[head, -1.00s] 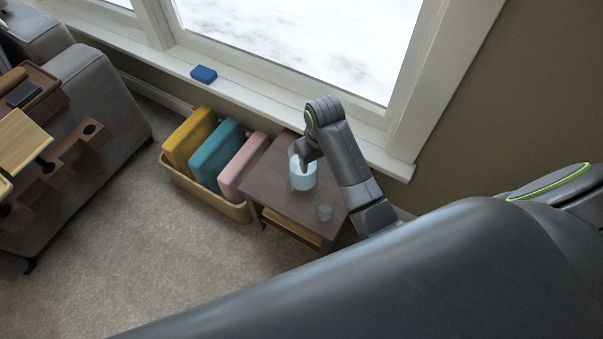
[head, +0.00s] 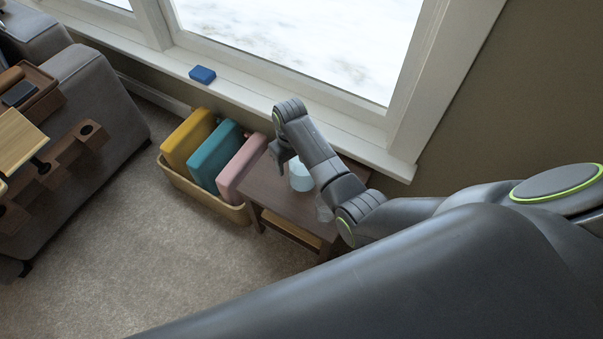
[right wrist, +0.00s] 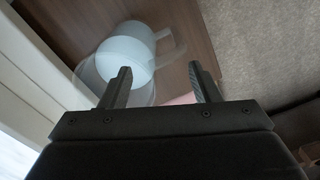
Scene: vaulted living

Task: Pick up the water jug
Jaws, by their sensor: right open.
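The water jug (head: 300,180) is clear with pale blue water in it. It stands on the small brown side table (head: 268,190) under the window, partly covered by my right arm. In the right wrist view the jug (right wrist: 122,58) lies beyond the fingers and toward the left one, with its handle (right wrist: 172,48) to the right. My right gripper (head: 283,160) is open and empty, just left of the jug in the head view. The same gripper (right wrist: 162,84) has nothing between its fingers. My left gripper is not in view.
A clear drinking glass (head: 325,213) stands near the table's front right. A tan bin (head: 205,197) with yellow, teal and pink items stands against the table's left side. The window sill (head: 340,140) runs behind, with a blue object (head: 202,75) on it. Carpet in front is clear.

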